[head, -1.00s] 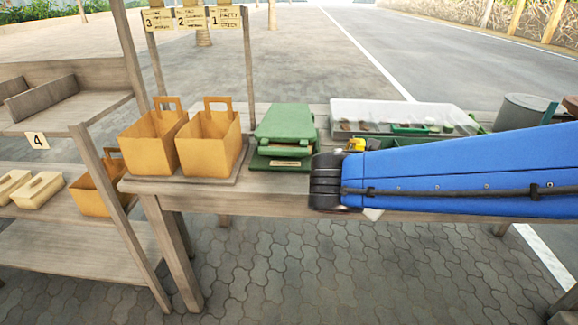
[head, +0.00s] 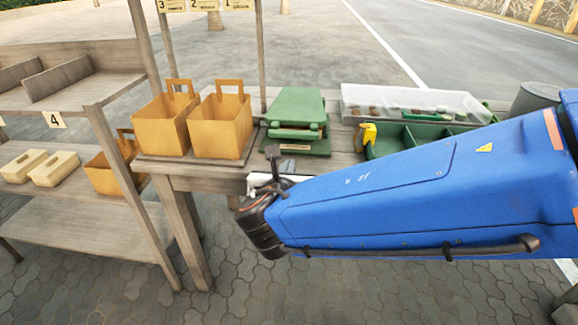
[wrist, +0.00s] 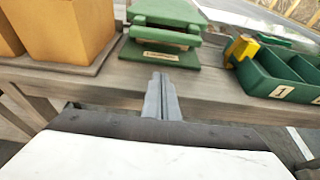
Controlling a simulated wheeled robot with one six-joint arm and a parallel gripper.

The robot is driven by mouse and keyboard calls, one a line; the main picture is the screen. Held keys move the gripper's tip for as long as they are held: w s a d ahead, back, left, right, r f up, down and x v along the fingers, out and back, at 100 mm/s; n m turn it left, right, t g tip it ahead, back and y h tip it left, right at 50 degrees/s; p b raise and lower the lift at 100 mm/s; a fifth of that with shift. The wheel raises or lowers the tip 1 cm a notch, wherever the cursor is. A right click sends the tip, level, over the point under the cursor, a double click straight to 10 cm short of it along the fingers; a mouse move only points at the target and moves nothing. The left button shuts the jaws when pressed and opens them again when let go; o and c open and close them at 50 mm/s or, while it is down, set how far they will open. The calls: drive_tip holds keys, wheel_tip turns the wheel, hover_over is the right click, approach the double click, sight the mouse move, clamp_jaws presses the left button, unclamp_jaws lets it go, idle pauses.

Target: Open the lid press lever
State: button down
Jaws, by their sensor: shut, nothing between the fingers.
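The green lid press (head: 296,118) stands on the wooden table, with its flat top plate lying over the base and a small label on its front. It also shows at the top of the wrist view (wrist: 165,22). A green bar, apparently the lever (wrist: 165,36), runs across the press's front below the top plate. My gripper (wrist: 160,78) is shut and empty, with its grey fingers together. It points toward the label side of the press and is apart from it. In the head view my gripper (head: 272,155) is small, in front of the press, above the table's front edge.
Two orange bags (head: 222,122) stand left of the press on a board. A green divided tray (head: 410,136) and a yellow spray-like item (head: 367,134) are to the right. A clear bin (head: 400,100) lies behind them. The table's front strip (wrist: 100,80) is bare.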

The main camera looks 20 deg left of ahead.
drive_tip(key=x, duration=0.7)
drive_tip(key=shift+d, duration=0.1)
wheel_tip(320, 180, up, 2)
drive_tip(key=shift+r, duration=1.05)
drive_tip(key=shift+r, duration=0.1)
